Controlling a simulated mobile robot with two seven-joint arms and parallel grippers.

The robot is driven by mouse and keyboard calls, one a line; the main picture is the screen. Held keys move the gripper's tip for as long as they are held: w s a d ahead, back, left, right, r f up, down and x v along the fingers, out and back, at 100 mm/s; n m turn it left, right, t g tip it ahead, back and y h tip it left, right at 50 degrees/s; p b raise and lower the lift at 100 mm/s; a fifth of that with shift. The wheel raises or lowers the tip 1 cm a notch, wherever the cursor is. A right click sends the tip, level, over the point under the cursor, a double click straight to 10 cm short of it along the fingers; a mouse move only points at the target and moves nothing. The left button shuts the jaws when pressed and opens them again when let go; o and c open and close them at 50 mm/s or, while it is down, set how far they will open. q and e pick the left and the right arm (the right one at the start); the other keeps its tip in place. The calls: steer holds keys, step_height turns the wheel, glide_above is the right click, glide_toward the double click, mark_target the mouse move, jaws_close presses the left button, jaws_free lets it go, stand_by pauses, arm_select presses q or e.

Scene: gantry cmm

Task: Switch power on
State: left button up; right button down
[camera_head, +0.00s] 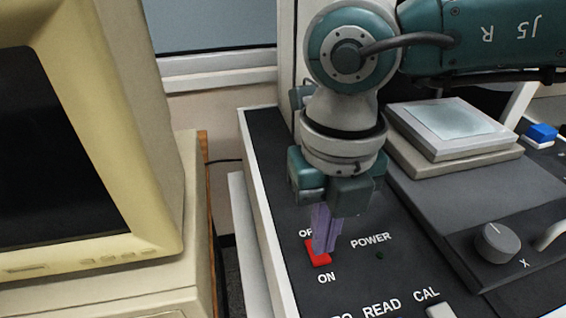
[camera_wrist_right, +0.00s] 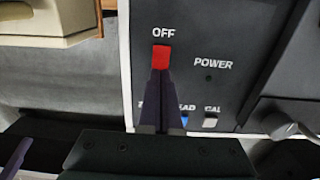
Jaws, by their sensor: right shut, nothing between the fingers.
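The red power switch (camera_head: 319,257) sits on the black control panel between the words OFF and ON, beside the word POWER. It also shows in the right wrist view (camera_wrist_right: 161,58), just below the word OFF; the word ON is hidden there by my fingers. My right gripper (camera_head: 325,250) points down with its purple fingers shut and empty. Its fingertips are at the switch and overlap it in the head view; I cannot tell whether they touch. The small round lamp (camera_head: 379,255) below POWER looks dark. My left gripper is not in view.
A beige monitor (camera_head: 160,150) stands at the left. The panel (camera_head: 285,215) also carries a grey knob (camera_head: 497,243) marked X, a blue button (camera_head: 541,132) and a raised plate (camera_head: 440,118). READ and CAL labels lie near the front.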

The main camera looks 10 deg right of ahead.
steer(key=shift+f+b, duration=0.4)
steer(key=shift+f, duration=0.05)
stand_by(0.6)
steer(key=shift+f+b, duration=0.45)
steer(key=shift+f, duration=0.05)
steer(key=shift+r, duration=0.1)
step_height(320, 180, up, 7)
steer(key=p, duration=0.6)
stand_by(0.5)
